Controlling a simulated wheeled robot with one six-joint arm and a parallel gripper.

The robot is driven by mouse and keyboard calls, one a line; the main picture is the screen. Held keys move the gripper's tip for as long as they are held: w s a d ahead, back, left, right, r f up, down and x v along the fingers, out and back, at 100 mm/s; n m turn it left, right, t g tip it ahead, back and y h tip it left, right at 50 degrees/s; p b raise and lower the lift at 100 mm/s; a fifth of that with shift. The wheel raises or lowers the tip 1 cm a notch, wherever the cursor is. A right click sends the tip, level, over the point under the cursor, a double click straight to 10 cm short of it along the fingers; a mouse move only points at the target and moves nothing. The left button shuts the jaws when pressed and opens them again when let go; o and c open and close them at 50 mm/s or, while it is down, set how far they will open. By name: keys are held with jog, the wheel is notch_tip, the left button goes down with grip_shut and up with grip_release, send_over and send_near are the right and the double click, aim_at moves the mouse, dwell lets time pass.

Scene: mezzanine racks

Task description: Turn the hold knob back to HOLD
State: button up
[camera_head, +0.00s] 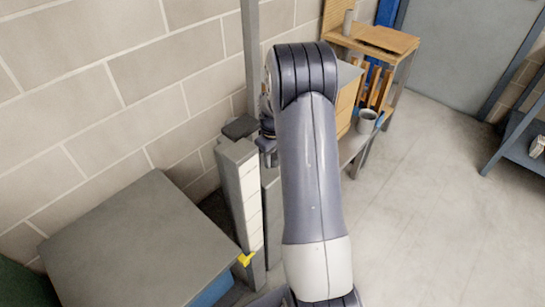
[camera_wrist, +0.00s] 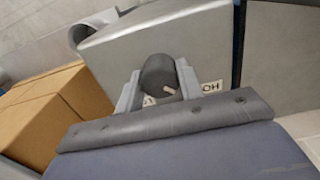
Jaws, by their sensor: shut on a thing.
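In the wrist view the hold knob (camera_wrist: 157,74) is a dark round knob on the face of a grey metal box (camera_wrist: 125,52). My gripper (camera_wrist: 158,84) has one pale finger on each side of the knob and is shut on it. A short white pointer mark on the knob faces down and to the right. A white label (camera_wrist: 211,87) beside the right finger shows the letters "HO", upside down. A second label (camera_wrist: 149,100) below the knob is mostly hidden. In the head view my arm hides the knob and most of the gripper.
A cardboard box (camera_wrist: 50,112) stands left of the grey box in the wrist view. In the head view a grey cabinet (camera_head: 135,240) is at lower left, beside a block wall. A mug (camera_head: 367,121) sits near a wooden shelf unit.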

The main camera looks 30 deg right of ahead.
aim_at(272, 156)
dwell(0.3)
jog(key=o, duration=1)
notch_tip(272, 156, up, 11)
jog(key=shift+f, duration=0.15)
notch_tip(272, 156, down, 11)
jog(key=shift+r, duration=0.2)
dwell(0.4)
